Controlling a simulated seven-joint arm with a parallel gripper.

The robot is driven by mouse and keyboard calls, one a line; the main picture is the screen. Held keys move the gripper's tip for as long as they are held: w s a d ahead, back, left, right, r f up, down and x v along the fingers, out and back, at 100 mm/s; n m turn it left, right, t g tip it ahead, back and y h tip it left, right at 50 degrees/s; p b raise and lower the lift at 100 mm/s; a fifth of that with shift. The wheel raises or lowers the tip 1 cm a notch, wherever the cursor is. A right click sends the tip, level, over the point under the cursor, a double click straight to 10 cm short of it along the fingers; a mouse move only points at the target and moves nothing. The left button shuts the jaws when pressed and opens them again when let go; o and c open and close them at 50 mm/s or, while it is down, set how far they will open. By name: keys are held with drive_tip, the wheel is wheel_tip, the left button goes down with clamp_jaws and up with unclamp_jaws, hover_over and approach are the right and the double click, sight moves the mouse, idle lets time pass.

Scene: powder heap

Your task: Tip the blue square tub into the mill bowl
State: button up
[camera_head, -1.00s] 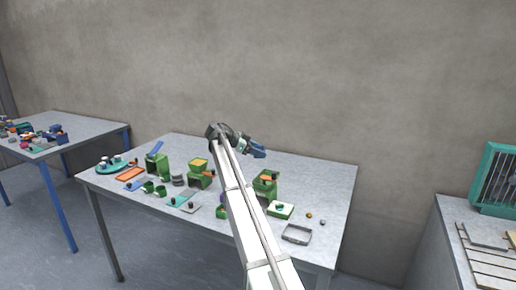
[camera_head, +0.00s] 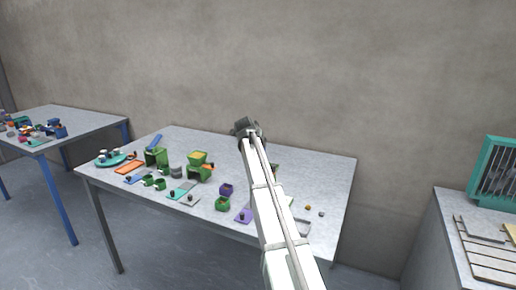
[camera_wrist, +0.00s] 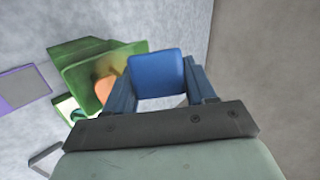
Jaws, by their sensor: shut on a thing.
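My gripper (camera_wrist: 160,78) is shut on the blue square tub (camera_wrist: 157,68), with a finger on each side of it. A smooth blue face of the tub shows; its opening and contents cannot be made out. In the head view my gripper's wrist end is raised over the back of the table, and my arm hides the fingers, the tub and most of that mill.
Another green mill (camera_head: 200,171) with yellowish contents on top stands mid-table. The wall is behind the table (camera_head: 320,180).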

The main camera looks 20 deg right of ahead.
drive_tip(key=shift+s+d+f+m+t+y, duration=0.25)
drive_tip(key=shift+s+f+m+t+y, duration=0.3)
drive_tip(key=shift+t, duration=0.35)
drive_tip(key=shift+s+d+f+m+t+y, duration=0.1)
drive_tip(key=shift+s+d+m+t+y, duration=0.2)
drive_tip(key=shift+m+t, duration=0.65)
drive_tip(key=shift+s+d+m+t+y, duration=0.2)
drive_tip(key=shift+m+t+y, duration=0.3)
drive_tip(key=shift+t, duration=0.9)
drive_tip(key=shift+s+d+f+m+t+y, duration=0.1)
drive_tip(key=shift+s+d+m+t+y, duration=0.15)
drive_tip(key=shift+m+t, duration=0.75)
drive_tip(key=shift+s+r, duration=0.1)
